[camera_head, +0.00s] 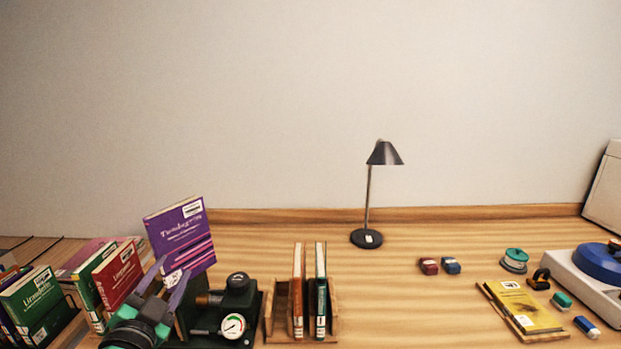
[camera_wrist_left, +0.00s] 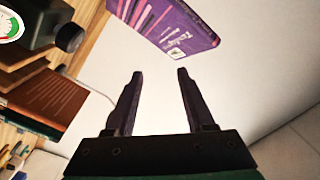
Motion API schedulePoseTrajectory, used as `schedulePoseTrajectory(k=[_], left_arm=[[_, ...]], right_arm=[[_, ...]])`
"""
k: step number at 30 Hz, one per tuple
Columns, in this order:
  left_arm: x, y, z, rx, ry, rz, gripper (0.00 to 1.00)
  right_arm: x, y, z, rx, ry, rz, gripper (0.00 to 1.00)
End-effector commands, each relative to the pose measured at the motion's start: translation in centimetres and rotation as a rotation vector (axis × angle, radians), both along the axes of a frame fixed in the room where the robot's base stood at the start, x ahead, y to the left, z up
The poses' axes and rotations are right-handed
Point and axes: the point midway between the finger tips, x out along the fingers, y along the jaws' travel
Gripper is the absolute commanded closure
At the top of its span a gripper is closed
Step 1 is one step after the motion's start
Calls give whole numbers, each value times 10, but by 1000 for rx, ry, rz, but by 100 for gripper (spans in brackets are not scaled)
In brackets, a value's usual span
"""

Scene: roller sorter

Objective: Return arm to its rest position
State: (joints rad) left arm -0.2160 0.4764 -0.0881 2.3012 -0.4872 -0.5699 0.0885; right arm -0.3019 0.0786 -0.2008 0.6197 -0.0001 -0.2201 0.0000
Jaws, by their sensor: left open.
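My left gripper (camera_head: 174,272) is at the lower left of the head view, beside the dark device with a gauge. Its two fingers are spread, and in the left wrist view the gap between the fingertips (camera_wrist_left: 160,74) is empty. A purple book (camera_head: 181,238) stands tilted just behind the fingers in the head view. In the left wrist view the purple book (camera_wrist_left: 172,24) lies beyond the fingertips, apart from them. Its lower part is hidden by the gripper and device. My right gripper is in neither view.
The dark gauge device (camera_head: 240,301) is close to the gripper's right. A wooden rack (camera_head: 274,318) holds a few books. Green and red books (camera_head: 121,275) stand at left. A black lamp (camera_head: 367,236) stands behind; the desk middle (camera_head: 400,310) is clear.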

Motion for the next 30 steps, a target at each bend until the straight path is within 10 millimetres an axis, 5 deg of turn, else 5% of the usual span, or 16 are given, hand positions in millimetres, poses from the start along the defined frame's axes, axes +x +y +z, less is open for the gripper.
schedulePoseTrajectory(k=[3,6,12,18,24,30], left_arm=[[-29,18,-99,-222,339,144,46],[-65,16,-162,-344,583,218,46],[-138,-7,-239,-494,961,288,46],[-210,-38,-280,-592,1278,307,46],[-196,-38,-364,-572,1301,319,46],[-211,-37,-464,-559,1346,330,46]], right_arm=[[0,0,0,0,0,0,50],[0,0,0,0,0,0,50],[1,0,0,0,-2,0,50],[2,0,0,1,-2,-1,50],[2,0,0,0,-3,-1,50],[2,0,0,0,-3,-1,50]])
